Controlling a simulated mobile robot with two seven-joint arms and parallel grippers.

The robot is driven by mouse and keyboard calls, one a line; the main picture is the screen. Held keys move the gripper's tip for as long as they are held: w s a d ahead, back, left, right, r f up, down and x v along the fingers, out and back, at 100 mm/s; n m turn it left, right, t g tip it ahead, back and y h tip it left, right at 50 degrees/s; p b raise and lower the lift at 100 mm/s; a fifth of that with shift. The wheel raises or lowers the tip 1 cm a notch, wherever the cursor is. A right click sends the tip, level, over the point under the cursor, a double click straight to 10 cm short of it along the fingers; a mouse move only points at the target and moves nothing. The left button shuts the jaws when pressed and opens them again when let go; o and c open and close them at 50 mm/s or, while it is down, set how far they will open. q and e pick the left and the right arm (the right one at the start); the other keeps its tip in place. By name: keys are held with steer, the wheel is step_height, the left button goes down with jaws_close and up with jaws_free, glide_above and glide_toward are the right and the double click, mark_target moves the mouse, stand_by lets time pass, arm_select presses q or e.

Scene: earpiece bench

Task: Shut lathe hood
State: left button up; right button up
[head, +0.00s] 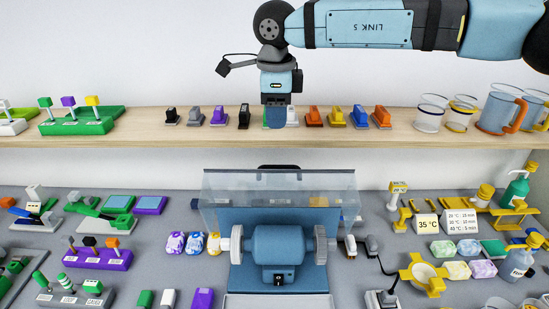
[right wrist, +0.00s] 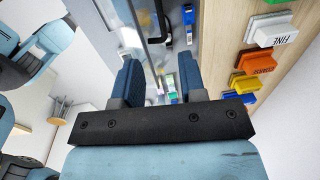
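The lathe (head: 278,250) is a blue machine with grey wheels on both sides, standing on the bench at the middle. Its clear hood (head: 225,184) is raised over the back of the lathe, leaving the lathe's front uncovered. A dark handle (head: 280,167) runs along the hood's top edge. My right gripper (head: 275,118) points down in front of the shelf, above the handle and apart from it in the head view. In the right wrist view its two blue fingers (right wrist: 161,78) are spread with a gap and nothing held between them. My left gripper is not in view.
The wooden shelf (head: 150,137) behind holds several coloured stamps, a green tray (head: 85,122) and glass mugs (head: 498,112).

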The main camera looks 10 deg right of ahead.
mark_target(276, 166)
steer(key=f, duration=0.4)
steer(key=f+p, duration=0.1)
steer(key=f, duration=0.3)
steer(key=w+f+p, duration=0.1)
steer(key=f, duration=0.3)
steer(key=shift+d+f, duration=0.1)
steer(key=shift+f, duration=0.05)
jaws_close()
